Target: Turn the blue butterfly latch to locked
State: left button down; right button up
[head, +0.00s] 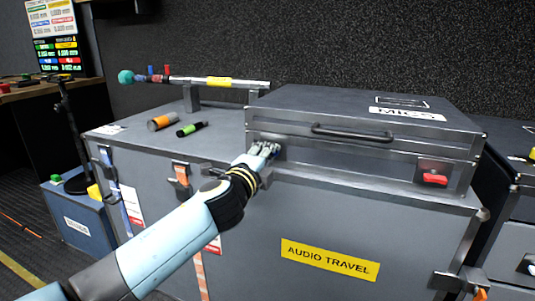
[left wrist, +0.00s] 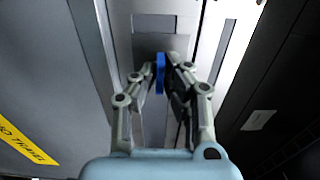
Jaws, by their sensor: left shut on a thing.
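The blue butterfly latch (left wrist: 160,72) shows in the left wrist view as a thin blue wing in front of a grey metal plate on the case. My left gripper (left wrist: 165,62) has its two fingers closed around it, one on each side. In the head view my left gripper (head: 268,150) is at the left front of the MICS case (head: 310,155), and it hides the latch there. A red latch (head: 434,179) sits at the right end of the same case front. My right gripper is not in view.
The MICS case stands on a larger grey AUDIO TRAVEL case (head: 365,220). An orange-banded cylinder (head: 163,122), a green-banded one (head: 192,128) and a boom pole (head: 225,82) are on its top at left. A black handle (head: 352,133) juts from the MICS case front.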

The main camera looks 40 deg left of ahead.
pick_arm(q)
jog(key=shift+w+r, duration=0.1)
jog(key=shift+r, duration=0.1)
jog(key=c, duration=1.4)
grip_release()
jog(key=shift+f, duration=0.1)
jog(key=shift+c, duration=0.2)
jog(key=v, duration=1.2)
